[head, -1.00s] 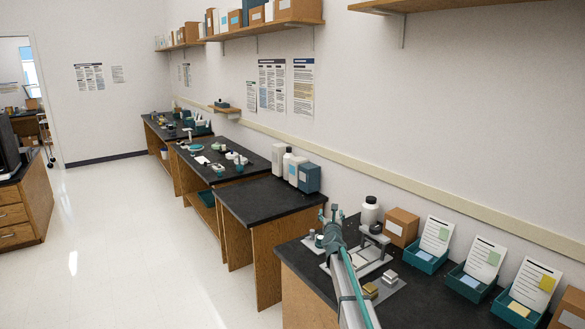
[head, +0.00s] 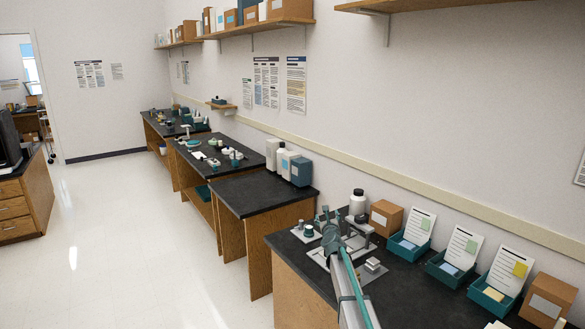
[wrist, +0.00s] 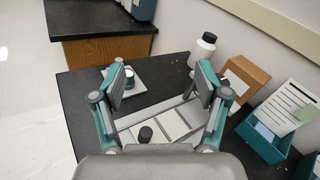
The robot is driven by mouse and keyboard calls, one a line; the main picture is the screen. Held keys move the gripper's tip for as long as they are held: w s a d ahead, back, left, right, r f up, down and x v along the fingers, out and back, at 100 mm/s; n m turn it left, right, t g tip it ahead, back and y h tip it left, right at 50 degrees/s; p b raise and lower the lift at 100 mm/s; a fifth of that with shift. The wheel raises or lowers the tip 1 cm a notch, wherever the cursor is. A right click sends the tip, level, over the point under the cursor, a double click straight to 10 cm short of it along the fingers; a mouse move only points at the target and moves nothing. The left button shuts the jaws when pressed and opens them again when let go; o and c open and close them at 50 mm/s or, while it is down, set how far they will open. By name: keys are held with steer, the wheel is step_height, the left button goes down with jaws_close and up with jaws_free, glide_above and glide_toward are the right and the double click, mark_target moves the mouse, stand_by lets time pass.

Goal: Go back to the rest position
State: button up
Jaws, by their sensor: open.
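My gripper (wrist: 160,88) is open and empty in the wrist view, its two teal-padded fingers spread wide. Between and below the fingers are a pale framed fixture (wrist: 168,118) and a small dark knob (wrist: 145,133). In the head view my gripper (head: 326,216) is over the fixture on the nearest bench, with my arm reaching to it from the bottom.
A white bottle with a black cap (head: 357,202) and a brown box (head: 385,217) stand behind the fixture. Several teal trays with cards (head: 410,240) line the wall side. Metal blocks (head: 373,266) lie right of my arm. Floor on the left is clear.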

steer(key=s+a+f+n+g+y+b, duration=0.1)
steer(key=s+a+f+n+g+y, duration=0.2)
steer(key=s+f+n, duration=0.8)
steer(key=s+a+f+n+g+y+b, duration=0.15)
steer(key=s+f+n+g, duration=0.5)
steer(key=f, duration=0.65)
steer(key=s+f+n+g+h+b, duration=0.15)
steer(key=s+f+n, duration=0.25)
steer(key=s+f, duration=0.7)
steer(key=s+f+n+g+b, duration=0.25)
steer(key=s+f+n, duration=0.4)
steer(key=s, duration=0.65)
steer(key=s+d+f+n+g+h+b, duration=0.1)
steer(key=s+f, duration=0.6)
steer(key=s, duration=0.9)
steer(key=s+d+f+n+g+h+b, duration=0.1)
steer(key=s+f+g+b, duration=0.5)
steer(key=s, duration=1)
steer(key=s+d+f+n+g+h+b, duration=0.1)
steer(key=s+d+f+n+g+b, duration=0.1)
steer(key=s+d+f, duration=0.3)
steer(key=s+f+g+b, duration=0.1)
steer(key=s+f, duration=0.3)
steer(key=s, duration=0.7)
steer(key=shift+s+n+g, duration=0.2)
steer(key=shift+n+g, duration=0.15)
steer(key=shift+n, duration=0.05)
steer(key=shift+c, duration=0.3)
